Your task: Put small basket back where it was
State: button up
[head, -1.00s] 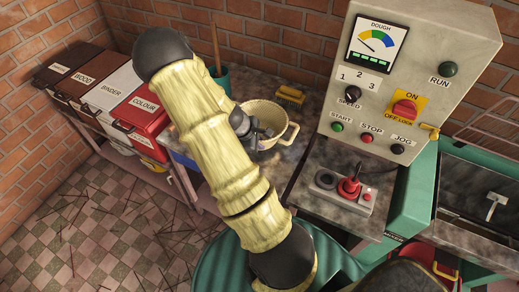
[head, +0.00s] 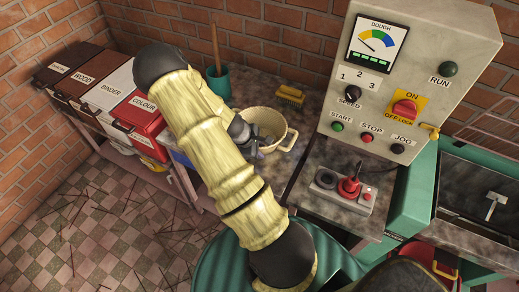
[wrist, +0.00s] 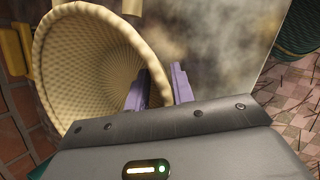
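The small basket (head: 274,143) is cream, woven-looking and round, with a handle at its right side. It is upright in the head view, over or on the dark bench behind my arm; whether its base touches the bench is hidden. In the wrist view the basket (wrist: 85,60) fills the left, its mouth facing the camera. My gripper (wrist: 157,88) has purple fingers, one inside the basket and one outside, with the wall between them. It appears shut on that wall. In the head view my gripper (head: 248,140) is partly hidden by my arm.
A teal cup (head: 219,84) and a yellow brush (head: 290,95) stand behind the basket. The control panel (head: 400,80) and a joystick box (head: 345,190) are to the right. Labelled bins (head: 125,90) line the left. Bench surface (head: 255,85) is bare between cup and brush.

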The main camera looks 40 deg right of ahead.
jog(key=shift+r, duration=0.15)
jog(key=v, duration=1.2)
jog(key=shift+b, duration=0.45)
jog(key=s+a+r+m+t+y, duration=0.1)
jog(key=s+a+r+m, duration=0.1)
jog(key=a, duration=0.4)
jog(key=s+a+r+m+t+y, duration=0.1)
jog(key=s+a+r+m+y, duration=0.1)
jog(key=a+r, duration=0.3)
jog(key=s+a+r+m+t+y, duration=0.1)
jog(key=s+a+r+m+y, duration=0.1)
jog(key=a, duration=0.6)
jog(key=shift+s+r+m+t, duration=0.3)
jog(key=shift+s+r+m, duration=0.3)
jog(key=shift+r+m, duration=0.45)
jog(key=shift+w+f, duration=0.1)
jog(key=shift+f, duration=0.15)
